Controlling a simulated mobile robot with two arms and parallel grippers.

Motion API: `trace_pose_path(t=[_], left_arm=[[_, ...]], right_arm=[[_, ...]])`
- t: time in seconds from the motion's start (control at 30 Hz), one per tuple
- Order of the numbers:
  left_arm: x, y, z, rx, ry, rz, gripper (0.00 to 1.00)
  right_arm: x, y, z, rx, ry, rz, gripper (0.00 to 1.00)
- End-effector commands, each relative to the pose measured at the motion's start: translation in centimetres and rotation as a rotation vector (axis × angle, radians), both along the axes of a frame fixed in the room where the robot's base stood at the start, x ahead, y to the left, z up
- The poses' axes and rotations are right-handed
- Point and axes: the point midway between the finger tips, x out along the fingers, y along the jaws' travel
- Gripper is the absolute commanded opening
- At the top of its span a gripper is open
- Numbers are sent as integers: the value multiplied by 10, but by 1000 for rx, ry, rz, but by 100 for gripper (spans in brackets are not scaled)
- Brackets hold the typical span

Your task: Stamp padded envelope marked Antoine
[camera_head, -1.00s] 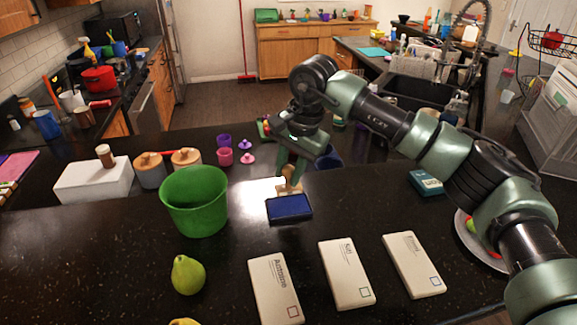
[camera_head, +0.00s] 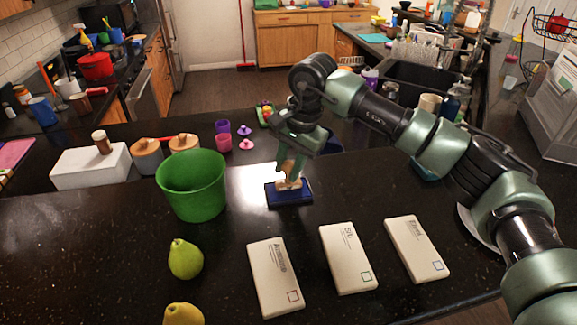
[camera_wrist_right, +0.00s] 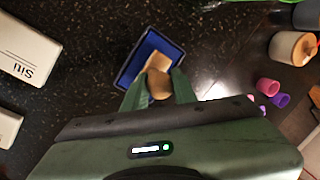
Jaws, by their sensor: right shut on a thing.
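The wooden stamp (camera_head: 289,183) is between the fingers of my right gripper (camera_head: 291,167), which is shut on its handle. The stamp is upright at the blue ink pad (camera_head: 277,199), and its base appears to rest on the pad. In the right wrist view the gripper (camera_wrist_right: 157,90) holds the stamp (camera_wrist_right: 159,82) over the blue pad (camera_wrist_right: 133,68). The white padded envelope marked Antoine (camera_head: 273,280) lies flat in front of the pad, with a small reddish square outline at its near corner. My left gripper is not in view.
Two other white envelopes, the middle one (camera_head: 347,260) marked Siti and a right one (camera_head: 416,250), lie beside it. A green bucket (camera_head: 192,187) and two pears (camera_head: 185,259) are to the left. The dark counter between pad and envelopes is clear.

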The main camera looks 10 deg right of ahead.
Motion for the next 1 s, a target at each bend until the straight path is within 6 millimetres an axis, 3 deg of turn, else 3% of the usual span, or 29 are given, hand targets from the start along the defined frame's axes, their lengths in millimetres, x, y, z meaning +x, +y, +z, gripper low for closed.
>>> trace_pose_path(t=[1.0], left_arm=[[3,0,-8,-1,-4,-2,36]], right_arm=[[0,0,-10,0,0,0,1]])
